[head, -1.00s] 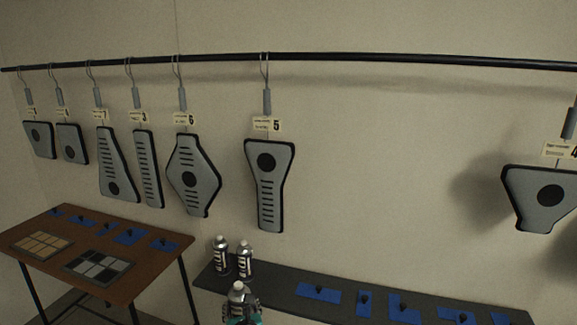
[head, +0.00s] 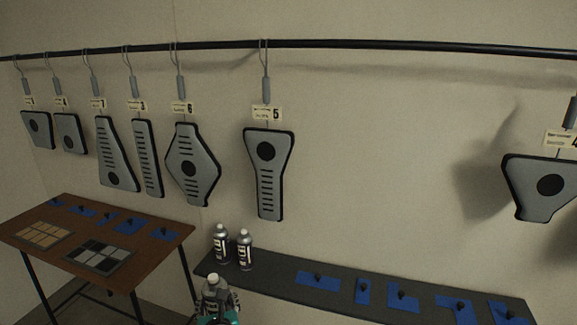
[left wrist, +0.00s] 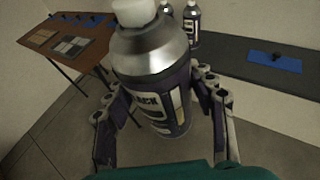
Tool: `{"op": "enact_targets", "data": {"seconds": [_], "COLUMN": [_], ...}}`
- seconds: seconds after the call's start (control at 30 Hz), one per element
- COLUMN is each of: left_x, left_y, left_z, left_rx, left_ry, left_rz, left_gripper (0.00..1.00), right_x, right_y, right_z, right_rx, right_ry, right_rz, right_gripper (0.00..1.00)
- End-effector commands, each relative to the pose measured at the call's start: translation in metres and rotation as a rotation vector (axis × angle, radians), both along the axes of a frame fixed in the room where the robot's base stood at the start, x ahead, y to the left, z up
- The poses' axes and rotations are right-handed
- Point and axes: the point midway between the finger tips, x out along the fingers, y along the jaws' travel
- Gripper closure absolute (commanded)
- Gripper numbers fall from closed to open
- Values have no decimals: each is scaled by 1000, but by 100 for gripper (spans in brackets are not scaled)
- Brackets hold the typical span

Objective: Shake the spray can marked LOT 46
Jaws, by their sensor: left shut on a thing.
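My left gripper (head: 217,303) is shut around a spray can (left wrist: 158,80) with a silver shoulder, pale cap and dark label. In the left wrist view the can is held roughly upright, slightly tilted, between the two fingers (left wrist: 160,115). Part of its label shows, but I cannot read a LOT number. In the head view the held can (head: 213,284) is at the bottom, in front of the dark shelf's left end. Two similar cans, a left one (head: 221,245) and a right one (head: 245,249), stand side by side on the shelf. My right gripper is not in view.
The dark shelf (head: 275,272) carries several blue pads with black knobs. A brown table (head: 150,228) at left has more pads and two colour grids. Grey panels with numbered tags hang from a black rail (head: 350,44). Floor shows between table and shelf.

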Motion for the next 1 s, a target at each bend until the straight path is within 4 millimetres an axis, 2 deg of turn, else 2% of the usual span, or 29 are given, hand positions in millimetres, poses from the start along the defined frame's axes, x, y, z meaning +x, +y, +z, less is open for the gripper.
{"op": "enact_targets", "data": {"seconds": [0.03, 0.1, 0.13, 0.3, 0.37, 0.43, 0.57, 0.63, 0.67, 0.8, 0.87, 0.93, 1.0], "left_x": [-1, 0, 1, 2, 1, 0, -1, 0, 0, 2, 2, 1, -1], "left_y": [0, 0, 0, -1, 0, 0, 0, 0, 0, 0, -1, 0, 0], "left_z": [18, 24, 19, -42, -48, -33, 15, 24, 21, -31, -46, -45, -20], "left_rx": [0, 0, -1, 0, 1, 1, 0, 0, -1, 0, 1, 1, 1], "left_ry": [0, 1, 1, -1, -1, -2, 0, 1, 1, 0, -1, -2, -2], "left_rz": [0, 1, 1, 0, -1, -1, 0, 1, 1, 0, -1, -1, -1], "left_gripper": [97, 97, 97, 97, 97, 97, 97, 97, 97, 97, 97, 97, 97], "right_x": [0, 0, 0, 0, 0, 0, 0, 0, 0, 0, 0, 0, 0], "right_y": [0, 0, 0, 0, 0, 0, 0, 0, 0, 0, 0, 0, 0], "right_z": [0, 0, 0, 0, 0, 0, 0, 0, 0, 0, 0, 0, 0], "right_rx": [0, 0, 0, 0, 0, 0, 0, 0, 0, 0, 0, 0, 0], "right_ry": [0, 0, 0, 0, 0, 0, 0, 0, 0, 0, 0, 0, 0], "right_rz": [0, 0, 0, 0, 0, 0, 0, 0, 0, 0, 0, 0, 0], "right_gripper": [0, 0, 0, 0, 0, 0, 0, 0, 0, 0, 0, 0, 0]}}
